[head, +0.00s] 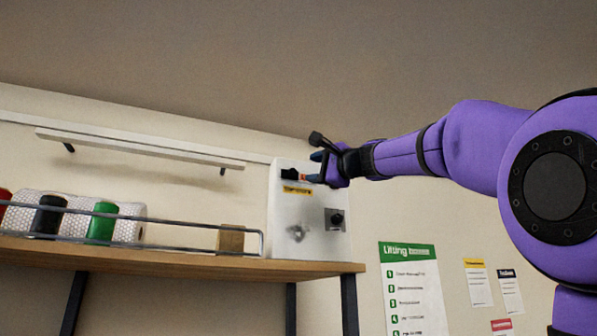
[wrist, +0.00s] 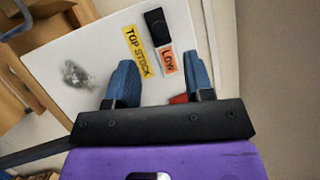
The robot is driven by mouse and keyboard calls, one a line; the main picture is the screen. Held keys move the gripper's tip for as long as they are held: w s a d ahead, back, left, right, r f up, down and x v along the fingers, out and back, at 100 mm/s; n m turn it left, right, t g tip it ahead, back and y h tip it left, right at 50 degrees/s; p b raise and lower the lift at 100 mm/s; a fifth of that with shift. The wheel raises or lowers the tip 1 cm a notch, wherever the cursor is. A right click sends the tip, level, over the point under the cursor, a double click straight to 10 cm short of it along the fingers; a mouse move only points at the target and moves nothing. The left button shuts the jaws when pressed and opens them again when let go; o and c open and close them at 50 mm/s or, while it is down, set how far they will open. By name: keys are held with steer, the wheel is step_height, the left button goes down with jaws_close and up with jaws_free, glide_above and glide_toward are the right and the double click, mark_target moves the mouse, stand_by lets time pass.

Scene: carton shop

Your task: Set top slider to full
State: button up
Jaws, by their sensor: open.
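A white box (head: 310,232) stands at the right end of the shelf. Near its top is a black slider piece (head: 290,174) with a yellow label (head: 297,190) under it. In the wrist view the black piece (wrist: 157,26) lies beside an orange label reading LOW (wrist: 167,61) and a yellow label reading TOP STOCK (wrist: 138,51). My gripper (head: 318,168) is at the right of the slider piece. In the wrist view its blue fingers (wrist: 162,80) are open and apart, with the black piece beyond them. A small red patch (wrist: 178,99) shows between the fingers, partly hidden.
A second black knob (head: 335,219) and a grey smudge (head: 297,233) are lower on the box. A wooden shelf (head: 180,255) with a metal rail holds a green spool (head: 102,222) and other items. A white bar (head: 140,146) hangs above. Posters (head: 412,285) are on the right wall.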

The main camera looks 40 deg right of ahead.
mark_target(293, 171)
steer(key=x, duration=0.7)
steer(key=shift+w, duration=0.25)
